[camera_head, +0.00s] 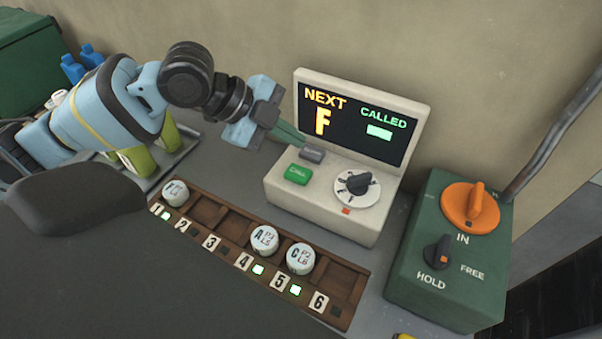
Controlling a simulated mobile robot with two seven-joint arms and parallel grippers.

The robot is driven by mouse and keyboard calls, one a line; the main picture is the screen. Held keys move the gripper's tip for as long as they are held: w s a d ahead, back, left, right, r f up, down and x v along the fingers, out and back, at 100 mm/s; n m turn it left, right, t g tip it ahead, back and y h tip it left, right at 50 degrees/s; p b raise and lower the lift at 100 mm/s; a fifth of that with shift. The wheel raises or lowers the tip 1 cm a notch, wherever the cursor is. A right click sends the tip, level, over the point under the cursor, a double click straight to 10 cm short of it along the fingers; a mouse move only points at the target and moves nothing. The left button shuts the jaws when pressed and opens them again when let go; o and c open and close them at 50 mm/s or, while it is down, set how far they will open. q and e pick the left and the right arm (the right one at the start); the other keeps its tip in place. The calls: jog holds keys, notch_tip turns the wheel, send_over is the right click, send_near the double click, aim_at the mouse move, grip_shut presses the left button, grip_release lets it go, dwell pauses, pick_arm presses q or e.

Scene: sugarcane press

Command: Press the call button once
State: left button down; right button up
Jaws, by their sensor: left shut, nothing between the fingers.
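The green call button (298,174), marked CALL, sits on the left of the top face of a beige console (325,205). The console's upright screen (354,123) reads NEXT F, with CALLED and a lit green bar at its right. My left gripper (310,154) is shut and empty, its fingertips just behind and above the button, near the foot of the screen. I see a gap between the fingertips and the button in the picture. A round white dial (357,188) with a black knob is right of the button. My right gripper is not in view.
A wooden rack (205,213) with numbered slots 1 to 6 lies in front, holding white lettered tokens in slots 1, 4 and 5. A green box (455,255) with an orange knob (469,206) stands at right. Green-yellow items (140,160) stand on a tray behind my left arm.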

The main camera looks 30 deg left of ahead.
aim_at(310, 170)
pick_arm(q)
notch_tip(310, 170, down, 4)
jog(key=shift+r+b, duration=0.1)
jog(key=shift+b, duration=1.15)
jog(key=shift+f, duration=0.85)
jog(key=shift+f, duration=0.25)
jog(key=shift+f, duration=0.25)
